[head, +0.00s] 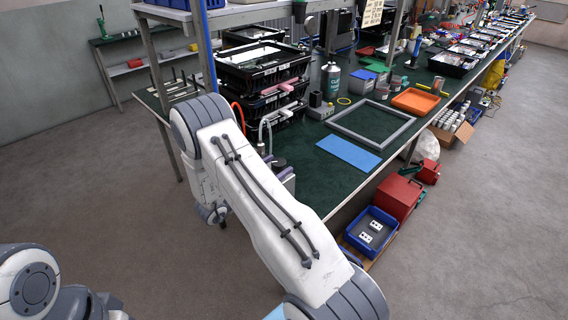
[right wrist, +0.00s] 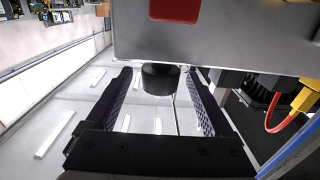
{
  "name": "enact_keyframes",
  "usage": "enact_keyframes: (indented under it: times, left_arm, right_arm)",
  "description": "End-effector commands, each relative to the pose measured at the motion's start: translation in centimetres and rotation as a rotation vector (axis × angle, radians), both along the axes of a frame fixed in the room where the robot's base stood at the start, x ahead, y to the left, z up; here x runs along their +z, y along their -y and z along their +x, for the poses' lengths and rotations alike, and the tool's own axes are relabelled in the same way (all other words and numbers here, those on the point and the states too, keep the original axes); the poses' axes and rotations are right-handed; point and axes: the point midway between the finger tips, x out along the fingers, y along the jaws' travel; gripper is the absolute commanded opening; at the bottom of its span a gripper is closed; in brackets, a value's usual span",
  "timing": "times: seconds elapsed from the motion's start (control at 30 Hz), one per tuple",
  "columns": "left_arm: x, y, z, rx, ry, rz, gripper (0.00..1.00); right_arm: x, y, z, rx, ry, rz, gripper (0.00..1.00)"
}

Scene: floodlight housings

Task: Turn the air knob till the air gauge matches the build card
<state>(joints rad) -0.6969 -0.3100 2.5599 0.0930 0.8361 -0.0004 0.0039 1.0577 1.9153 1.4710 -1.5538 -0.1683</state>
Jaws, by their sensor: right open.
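In the right wrist view, a black round knob (right wrist: 160,80) sticks out of a grey metal box (right wrist: 225,42) with a red patch on its face. My right gripper (right wrist: 159,100) is open, with its two dark, ribbed fingers either side of the knob. The right finger looks closer to the knob than the left; I cannot tell whether it touches. The knob is hidden there. I cannot make out a gauge dial in either view. My left gripper is not visible.
The green-topped bench (head: 312,178) holds black crates (head: 262,68), a grey frame (head: 371,125), a blue mat (head: 347,152) and an orange tray (head: 415,101). A red box (head: 398,196) and a blue bin (head: 371,230) sit below. In the wrist view, a red-orange hose (right wrist: 277,112) hangs at right.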

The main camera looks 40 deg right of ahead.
Motion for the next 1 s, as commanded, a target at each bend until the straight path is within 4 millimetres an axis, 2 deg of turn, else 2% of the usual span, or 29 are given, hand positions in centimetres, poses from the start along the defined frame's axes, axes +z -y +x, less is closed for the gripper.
enact_keyframes:
  times: [0.1,0.3,0.43,0.77,0.87,0.97,1.0]
  left_arm:
    - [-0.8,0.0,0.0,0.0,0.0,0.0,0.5]
    - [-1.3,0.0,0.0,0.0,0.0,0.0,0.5]
    - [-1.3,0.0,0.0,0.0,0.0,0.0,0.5]
    - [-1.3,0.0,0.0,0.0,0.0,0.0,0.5]
    - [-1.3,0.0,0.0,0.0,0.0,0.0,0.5]
    - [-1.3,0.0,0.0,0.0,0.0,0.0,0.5]
    - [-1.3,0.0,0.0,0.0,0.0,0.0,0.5]
  right_arm:
    - [-0.2,-2.6,-0.1,0.005,0.001,0.0,0.86]
    - [-0.1,-5.2,-0.5,0.002,0.001,-0.001,0.86]
    - [0.0,-5.8,-0.6,-0.001,0.001,0.0,0.86]
    - [0.1,-6.0,-0.4,0.009,0.003,0.008,0.86]
    - [0.2,-6.9,1.2,0.082,0.024,0.071,0.86]
    - [0.5,-9.7,4.4,0.251,0.052,0.21,0.86]
    - [0.8,-11.6,6.1,0.346,0.059,0.284,0.86]
